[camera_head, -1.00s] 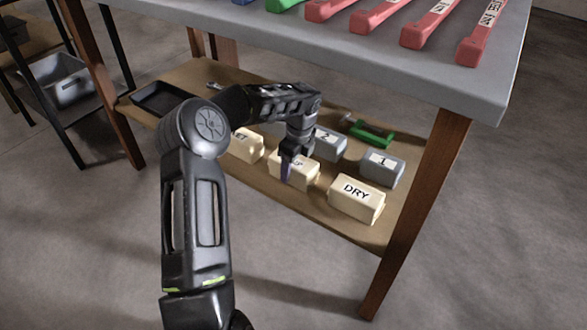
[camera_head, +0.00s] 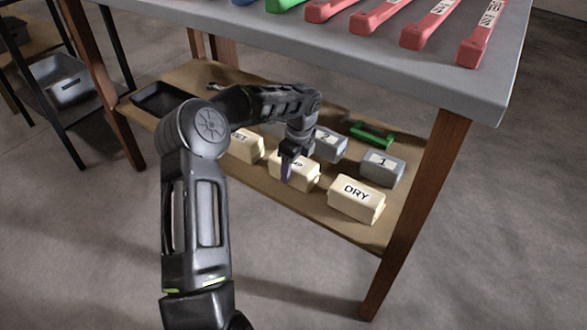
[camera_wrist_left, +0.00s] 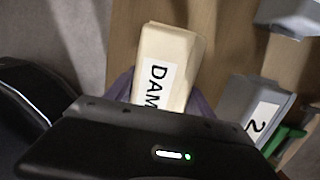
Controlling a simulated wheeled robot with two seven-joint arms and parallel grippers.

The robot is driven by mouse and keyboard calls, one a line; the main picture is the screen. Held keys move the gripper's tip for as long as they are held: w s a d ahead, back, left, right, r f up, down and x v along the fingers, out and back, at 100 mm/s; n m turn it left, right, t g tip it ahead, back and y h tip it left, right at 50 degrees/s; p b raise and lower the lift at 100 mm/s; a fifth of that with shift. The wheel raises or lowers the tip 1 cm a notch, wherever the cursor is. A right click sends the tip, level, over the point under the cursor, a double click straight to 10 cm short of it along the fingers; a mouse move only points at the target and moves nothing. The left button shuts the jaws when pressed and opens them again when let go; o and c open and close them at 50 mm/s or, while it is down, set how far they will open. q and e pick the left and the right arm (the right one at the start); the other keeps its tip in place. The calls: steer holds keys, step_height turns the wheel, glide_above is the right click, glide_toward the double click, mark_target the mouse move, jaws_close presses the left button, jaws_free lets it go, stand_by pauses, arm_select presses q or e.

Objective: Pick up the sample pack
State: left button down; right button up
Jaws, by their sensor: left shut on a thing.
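A cream pack (camera_head: 304,177) sits on the lower wooden shelf, in the middle of the front row. Its label reads "DAM" in the left wrist view (camera_wrist_left: 180,50), the rest hidden by my gripper. My left gripper (camera_head: 287,172) reaches down over it and is shut on it, with a purple finger on each side in the left wrist view. The pack appears to rest on the shelf; I see no gap beneath it. My right gripper is not in view.
A cream "DRY" pack (camera_head: 355,199) stands to the right, another cream pack (camera_head: 247,147) to the left. Grey packs "1" (camera_head: 382,170) and "2" (camera_head: 330,145), a green item (camera_head: 373,135) and a black tray (camera_head: 160,98) share the shelf. The grey tabletop (camera_head: 400,75) overhangs it.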

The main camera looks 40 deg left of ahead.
arm_select(q)
steer(key=shift+r, duration=0.1)
steer(key=shift+r+p, duration=0.55)
steer(key=shift+r, duration=0.2)
step_height(320, 180, up, 2)
steer(key=shift+r+p, duration=0.25)
steer(key=shift+p, duration=0.55)
steer(key=s+p, duration=0.4)
steer(key=s, duration=1.4)
steer(key=shift+d+f+p, duration=0.2)
steer(key=shift+f+p, duration=0.15)
